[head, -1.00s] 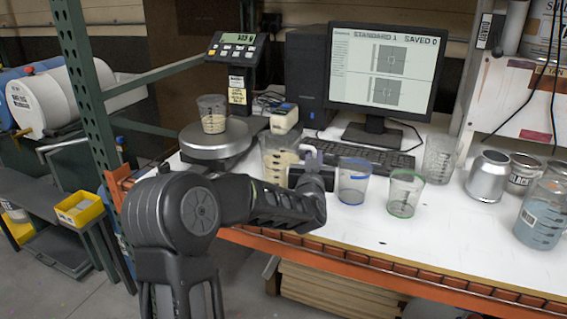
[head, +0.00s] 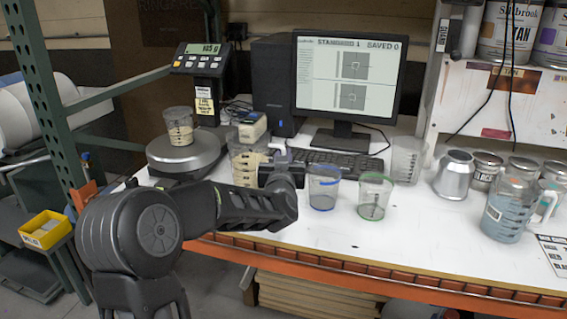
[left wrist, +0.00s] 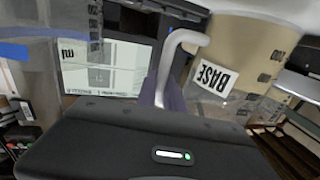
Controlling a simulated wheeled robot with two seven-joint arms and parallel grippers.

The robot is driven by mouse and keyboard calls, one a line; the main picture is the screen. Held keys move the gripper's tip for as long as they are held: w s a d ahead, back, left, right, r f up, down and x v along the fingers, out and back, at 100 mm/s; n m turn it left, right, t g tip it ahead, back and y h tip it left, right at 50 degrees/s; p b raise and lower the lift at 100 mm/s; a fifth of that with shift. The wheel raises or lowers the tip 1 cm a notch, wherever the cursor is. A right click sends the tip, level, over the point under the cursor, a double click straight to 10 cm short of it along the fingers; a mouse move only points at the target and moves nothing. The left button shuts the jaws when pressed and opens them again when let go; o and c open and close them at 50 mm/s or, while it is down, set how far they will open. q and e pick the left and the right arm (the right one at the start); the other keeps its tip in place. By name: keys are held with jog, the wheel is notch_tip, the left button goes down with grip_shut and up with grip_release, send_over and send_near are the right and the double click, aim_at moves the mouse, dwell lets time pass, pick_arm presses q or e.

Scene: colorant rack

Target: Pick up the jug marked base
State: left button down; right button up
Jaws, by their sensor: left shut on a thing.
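The jug marked base (head: 245,167) is a clear jug with cream-coloured contents. It stands upright on the white bench, right of the scale, partly hidden by my arm. In the left wrist view the jug (left wrist: 252,42) shows its BASE label and its pale handle (left wrist: 172,58). My left gripper (head: 277,158) is at the jug's right side and shut on the handle. Its fingers (left wrist: 160,97) show only in part in the left wrist view. I cannot tell any gap under the jug. My right gripper is out of view.
A blue-rimmed cup (head: 323,187) and a green-rimmed cup (head: 374,196) stand close on the right. The scale (head: 186,152) with a small cup (head: 179,127) is on the left. A keyboard (head: 335,161) and monitor (head: 349,78) are behind. A blue-filled jug (head: 505,215) stands far right.

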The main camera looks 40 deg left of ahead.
pick_arm(q)
jog(key=shift+r+p, duration=0.35)
jog(key=shift+r, duration=3.35)
